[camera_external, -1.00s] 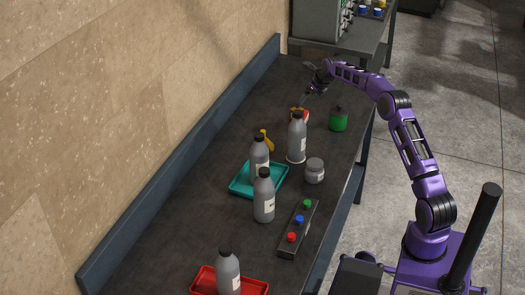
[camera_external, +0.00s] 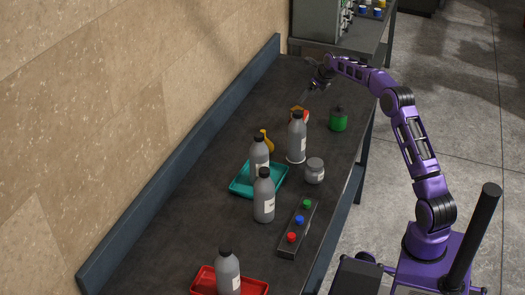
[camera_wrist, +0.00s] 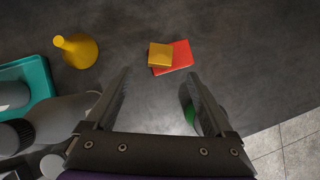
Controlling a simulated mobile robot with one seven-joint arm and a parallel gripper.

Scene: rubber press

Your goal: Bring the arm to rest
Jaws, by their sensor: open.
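My gripper (camera_external: 314,88) is open and empty at the far part of the dark bench (camera_external: 165,222), at the end of my purple arm. In the wrist view, my gripper (camera_wrist: 160,73) shows two fingers spread apart with nothing between them. A yellow block (camera_wrist: 159,55) lies against or partly on a red block (camera_wrist: 177,58), beyond the fingertips. In the external view the red block (camera_external: 305,117) is partly covered by the yellow one. My gripper is above the bench, apart from both.
A green can (camera_external: 338,121), a yellow funnel (camera_wrist: 80,50), a grey jar (camera_external: 315,171) and several grey bottles (camera_external: 264,200) stand nearby. A teal tray (camera_external: 239,188), a red tray (camera_external: 258,288) and a button box (camera_external: 288,250) lie closer. A machine (camera_external: 317,20) stands behind.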

